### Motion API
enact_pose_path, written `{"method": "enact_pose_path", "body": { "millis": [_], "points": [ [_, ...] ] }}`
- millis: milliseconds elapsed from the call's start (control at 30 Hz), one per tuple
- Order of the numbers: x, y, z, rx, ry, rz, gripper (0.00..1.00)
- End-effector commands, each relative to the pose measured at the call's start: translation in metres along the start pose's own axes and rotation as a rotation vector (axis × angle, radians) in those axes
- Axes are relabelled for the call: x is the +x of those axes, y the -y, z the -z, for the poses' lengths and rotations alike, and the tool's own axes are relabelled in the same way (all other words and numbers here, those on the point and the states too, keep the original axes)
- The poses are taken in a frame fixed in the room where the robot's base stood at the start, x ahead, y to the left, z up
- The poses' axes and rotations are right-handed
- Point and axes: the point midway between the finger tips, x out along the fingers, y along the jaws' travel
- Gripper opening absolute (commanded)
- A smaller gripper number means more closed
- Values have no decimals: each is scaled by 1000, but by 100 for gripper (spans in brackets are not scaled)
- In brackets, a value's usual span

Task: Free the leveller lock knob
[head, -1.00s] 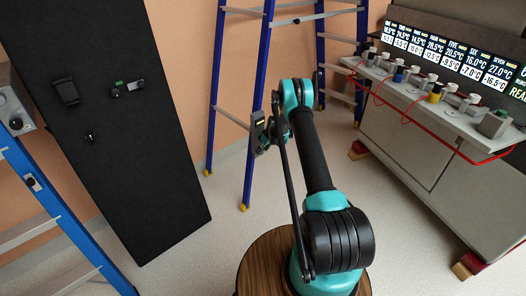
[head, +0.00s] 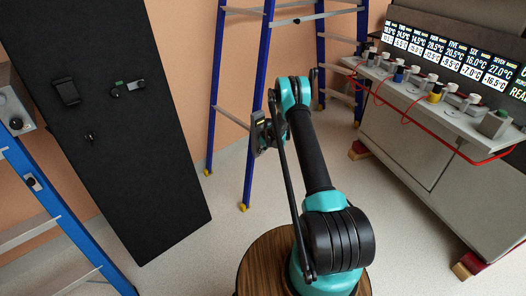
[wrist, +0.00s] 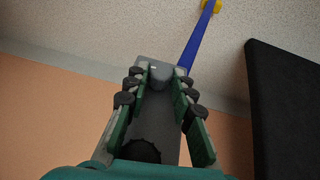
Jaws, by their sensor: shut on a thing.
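My gripper (head: 259,137) is at the near leg of the blue stepladder (head: 257,105) in the head view. In the wrist view my gripper (wrist: 160,75) has its green-sided fingers with dark round pads along both sides of a grey block (wrist: 158,112), shut on it. A dark round ridged knob (wrist: 142,151) shows low on this block, close to the palm. I cannot tell for sure that it is the leveller lock knob. The blue leg with a yellow foot runs away behind the block. My wrist hides most of this spot in the head view.
A tall black panel (head: 130,160) with handles stands at the left. Another blue ladder (head: 60,215) with a grey knobbed box (head: 12,108) is at the far left. A grey console (head: 425,150) with red cable and displays stands at the right.

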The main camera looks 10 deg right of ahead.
Motion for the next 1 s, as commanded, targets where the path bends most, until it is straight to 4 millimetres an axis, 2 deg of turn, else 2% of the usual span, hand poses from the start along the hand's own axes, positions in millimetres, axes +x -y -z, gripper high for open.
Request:
{"method": "enact_pose_path", "body": {
  "millis": [700, 1000],
  "points": [
    [4, 14, -1, -246, -1, -583, 0],
    [7, 17, -2, -322, -2, -772, 0]
  ]
}}
